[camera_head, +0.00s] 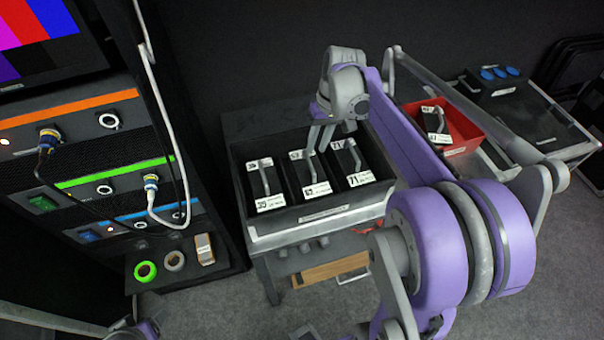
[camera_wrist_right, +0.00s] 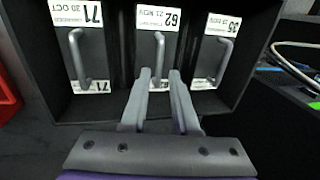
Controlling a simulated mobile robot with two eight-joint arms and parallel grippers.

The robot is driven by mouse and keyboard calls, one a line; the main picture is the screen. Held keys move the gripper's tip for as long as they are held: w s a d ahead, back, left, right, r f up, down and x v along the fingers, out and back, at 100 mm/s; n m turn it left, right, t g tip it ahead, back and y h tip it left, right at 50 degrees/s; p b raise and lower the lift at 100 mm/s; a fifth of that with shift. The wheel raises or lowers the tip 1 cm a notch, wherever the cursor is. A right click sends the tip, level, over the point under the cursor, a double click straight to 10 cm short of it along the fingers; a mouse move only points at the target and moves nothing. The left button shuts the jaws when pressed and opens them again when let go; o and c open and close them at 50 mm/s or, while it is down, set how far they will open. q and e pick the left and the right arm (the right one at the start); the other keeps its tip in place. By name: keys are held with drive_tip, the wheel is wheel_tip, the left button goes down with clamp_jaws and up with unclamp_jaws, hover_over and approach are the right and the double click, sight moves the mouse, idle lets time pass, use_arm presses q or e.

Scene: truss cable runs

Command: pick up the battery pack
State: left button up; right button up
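Three black battery packs with grey handles stand side by side in a black open case (camera_head: 262,239): the left pack (camera_head: 253,184) is labelled 35, the middle pack (camera_head: 302,183) 62 and the right pack (camera_head: 343,160) 71. In the right wrist view the order is mirrored, with the middle pack (camera_wrist_right: 147,44) straight ahead. My right gripper (camera_head: 321,138) is above the middle pack, fingers pointing down. In the wrist view its fingers (camera_wrist_right: 160,73) are apart, with the middle handle (camera_wrist_right: 160,48) showing between their tips; contact is not visible. My left gripper is not in view.
Another labelled pack (camera_head: 435,121) sits in a red bin (camera_head: 460,127) at the right. A rack with cabled panels (camera_head: 100,190) stands left, with green tape (camera_head: 145,271) on its lower shelf. A wooden-looking strip (camera_head: 325,271) is below the case. Floor shows in front.

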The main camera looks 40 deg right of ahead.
sight(311, 163)
wheel_tip(311, 163, down, 3)
drive_tip(key=shift+s+a+r, duration=0.1)
drive_tip(key=shift+a+r, duration=0.05)
drive_tip(key=shift+w+a+f, duration=0.15)
drive_tip(key=shift+a+f, duration=0.05)
drive_tip(key=shift+f, duration=0.8)
drive_tip(key=shift+w+a+f, duration=0.15)
drive_tip(key=shift+a+f, duration=0.05)
drive_tip(key=shift+f, duration=0.8)
drive_tip(key=shift+w+a+f, duration=0.15)
drive_tip(key=shift+a+f, duration=0.05)
drive_tip(key=shift+f, duration=0.8)
clamp_jaws()
drive_tip(key=shift+r, duration=0.1)
